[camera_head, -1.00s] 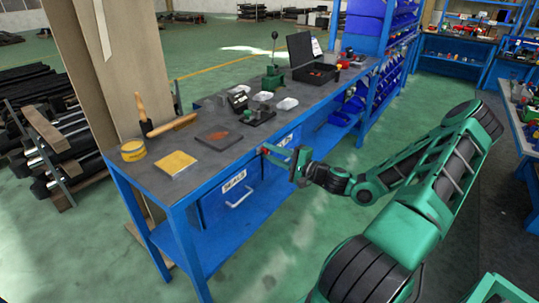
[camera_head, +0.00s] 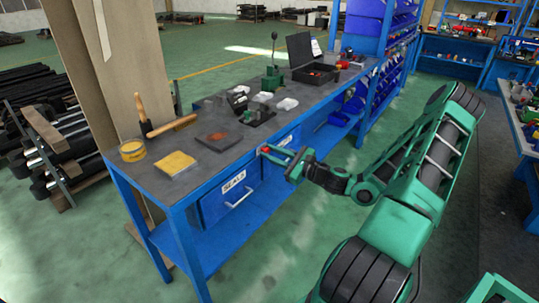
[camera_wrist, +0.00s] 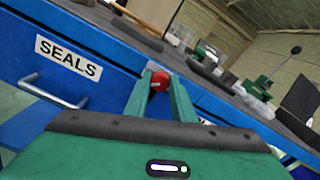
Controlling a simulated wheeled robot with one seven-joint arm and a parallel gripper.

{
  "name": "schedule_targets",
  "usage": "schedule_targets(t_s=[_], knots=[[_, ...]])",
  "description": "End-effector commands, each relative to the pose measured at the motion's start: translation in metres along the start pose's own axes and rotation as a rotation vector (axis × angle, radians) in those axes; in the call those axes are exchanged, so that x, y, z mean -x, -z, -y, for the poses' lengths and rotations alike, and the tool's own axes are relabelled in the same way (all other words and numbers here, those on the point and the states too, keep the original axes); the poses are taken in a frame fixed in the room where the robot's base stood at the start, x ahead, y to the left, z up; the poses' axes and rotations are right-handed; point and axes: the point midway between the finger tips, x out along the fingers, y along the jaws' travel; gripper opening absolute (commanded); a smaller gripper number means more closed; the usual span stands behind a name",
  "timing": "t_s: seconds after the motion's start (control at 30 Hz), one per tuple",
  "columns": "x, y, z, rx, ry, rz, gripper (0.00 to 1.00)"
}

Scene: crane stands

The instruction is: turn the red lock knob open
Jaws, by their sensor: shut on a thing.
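The red lock knob (camera_wrist: 159,82) is on the blue front of the workbench, between the SEALS drawer and another labelled drawer to its right. In the wrist view my gripper (camera_wrist: 160,86) has its two green fingers on either side of the knob, shut on it. A light mark shows on the knob's face. In the head view the red knob (camera_head: 266,149) is small at the tips of my gripper (camera_head: 270,153), and most of it is hidden there. The SEALS drawer (camera_head: 222,208) looks shut, with a metal handle.
The green floor right of the bench is free.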

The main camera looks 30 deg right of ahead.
Motion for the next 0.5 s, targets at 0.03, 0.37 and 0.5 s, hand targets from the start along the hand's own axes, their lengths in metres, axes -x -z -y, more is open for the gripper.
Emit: schedule_targets(t_s=[0.03, 0.37, 0.5], knots=[[0.0015, 0.0046, 0.004, -0.038, 0.009, -0.011, 0.0], [0.0016, 0.0044, 0.0046, -0.329, 0.011, -0.009, 0.0], [0.0015, 0.0044, 0.0047, -0.426, 0.011, -0.008, 0.0]])
